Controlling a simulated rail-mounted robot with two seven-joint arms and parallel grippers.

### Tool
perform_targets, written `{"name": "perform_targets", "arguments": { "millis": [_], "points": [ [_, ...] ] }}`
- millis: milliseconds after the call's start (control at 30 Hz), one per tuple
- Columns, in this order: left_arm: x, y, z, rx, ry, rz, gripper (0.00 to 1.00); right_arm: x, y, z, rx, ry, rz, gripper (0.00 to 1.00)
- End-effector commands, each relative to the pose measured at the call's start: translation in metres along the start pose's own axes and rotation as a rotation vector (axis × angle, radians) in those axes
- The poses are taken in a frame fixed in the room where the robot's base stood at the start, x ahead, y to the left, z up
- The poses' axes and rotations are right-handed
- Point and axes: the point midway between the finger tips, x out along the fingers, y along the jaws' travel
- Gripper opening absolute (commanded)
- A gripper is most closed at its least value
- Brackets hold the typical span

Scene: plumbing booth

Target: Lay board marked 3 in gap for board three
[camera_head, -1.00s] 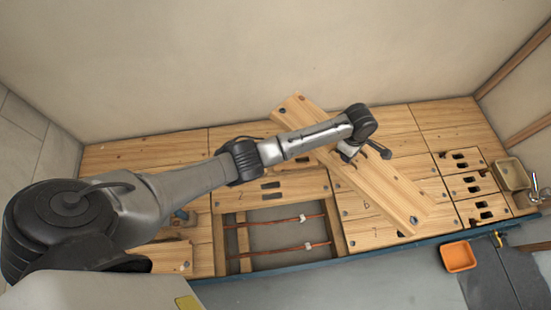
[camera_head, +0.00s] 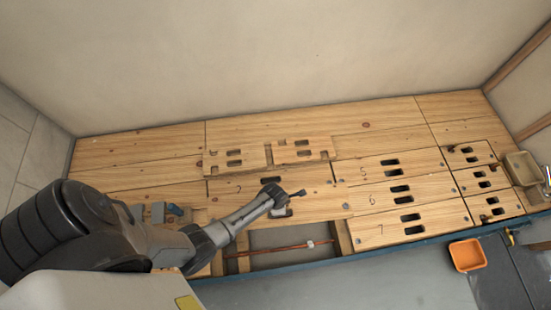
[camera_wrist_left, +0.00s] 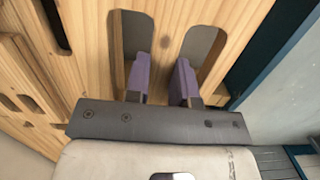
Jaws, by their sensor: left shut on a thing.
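My left gripper (camera_head: 280,206) is low over the floor and shut on a long wooden board (camera_head: 322,204). In the left wrist view the purple fingers (camera_wrist_left: 160,68) reach into two slots of the board (camera_wrist_left: 92,58), on either side of the wood between them. The board lies along the front of board 2 (camera_head: 222,188), over the back part of the open gap (camera_head: 285,238). A copper pipe (camera_head: 265,249) shows in the uncovered front part. I cannot read a number on the held board or tell if it is fully seated. My right gripper is not in view.
Boards 5, 6 and 7 (camera_head: 440,216) lie to the right of the gap. Slotted boards (camera_head: 225,158) lie behind board 2. An orange tray (camera_head: 466,255) is on the grey floor at the right, beyond the blue edge (camera_head: 350,263). A beige bin (camera_head: 522,168) is at far right.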

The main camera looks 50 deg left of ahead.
Motion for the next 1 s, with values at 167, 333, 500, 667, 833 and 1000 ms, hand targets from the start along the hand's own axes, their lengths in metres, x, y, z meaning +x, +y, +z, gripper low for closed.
{"name": "perform_targets", "arguments": {
  "millis": [167, 333, 500, 667, 833, 1000],
  "points": [
    [0.011, -0.007, -0.015, -0.031, -0.003, 0.005, 0.0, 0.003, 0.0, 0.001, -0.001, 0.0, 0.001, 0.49],
    [0.015, -0.009, -0.018, -0.038, -0.003, 0.006, 0.0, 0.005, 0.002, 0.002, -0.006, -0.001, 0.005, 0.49],
    [0.019, -0.009, -0.019, -0.037, -0.003, 0.006, 0.0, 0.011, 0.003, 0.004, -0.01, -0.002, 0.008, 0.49],
    [0.026, -0.009, -0.02, -0.037, -0.003, 0.006, 0.0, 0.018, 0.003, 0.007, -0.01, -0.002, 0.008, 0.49],
    [0.035, -0.009, -0.021, -0.036, -0.003, 0.006, 0.0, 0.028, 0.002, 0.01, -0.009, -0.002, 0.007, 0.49],
    [0.046, -0.009, -0.022, -0.036, -0.003, 0.006, 0.0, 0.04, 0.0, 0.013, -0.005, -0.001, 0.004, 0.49]
  ]
}}
